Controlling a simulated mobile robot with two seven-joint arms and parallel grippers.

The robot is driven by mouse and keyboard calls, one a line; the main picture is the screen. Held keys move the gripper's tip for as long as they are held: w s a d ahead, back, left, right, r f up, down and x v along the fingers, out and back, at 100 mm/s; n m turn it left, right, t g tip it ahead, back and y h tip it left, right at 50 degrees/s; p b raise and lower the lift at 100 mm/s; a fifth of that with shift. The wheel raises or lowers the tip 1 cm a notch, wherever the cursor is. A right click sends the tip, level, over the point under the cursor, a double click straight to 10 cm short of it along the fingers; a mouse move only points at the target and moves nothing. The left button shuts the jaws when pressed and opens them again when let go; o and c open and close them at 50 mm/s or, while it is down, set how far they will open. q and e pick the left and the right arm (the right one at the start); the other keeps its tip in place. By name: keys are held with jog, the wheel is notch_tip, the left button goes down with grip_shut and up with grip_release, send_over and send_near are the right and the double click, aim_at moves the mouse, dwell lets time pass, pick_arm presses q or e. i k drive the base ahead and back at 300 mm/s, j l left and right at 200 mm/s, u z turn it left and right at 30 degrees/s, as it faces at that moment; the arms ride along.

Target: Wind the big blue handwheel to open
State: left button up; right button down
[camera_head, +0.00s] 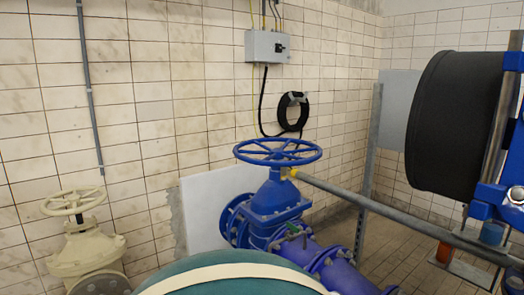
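The big blue handwheel (277,152) sits level on top of a blue gate valve (270,200) in the middle of the camera_head view. Its rim and spokes show in full and nothing touches it. The valve joins a blue flanged pipe (325,258) that runs toward the lower right. Neither of my grippers is in view.
A smaller cream handwheel (73,201) on a cream valve stands at the left. A grey rail (390,212) runs from beside the blue valve to the right. A large black cylinder (455,120) fills the right. A teal rounded object (225,280) lies in front. A grey box (267,46) hangs on the tiled wall.

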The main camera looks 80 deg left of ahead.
aim_at(276, 153)
jog(key=u, duration=2.5)
jog(key=i, duration=0.2)
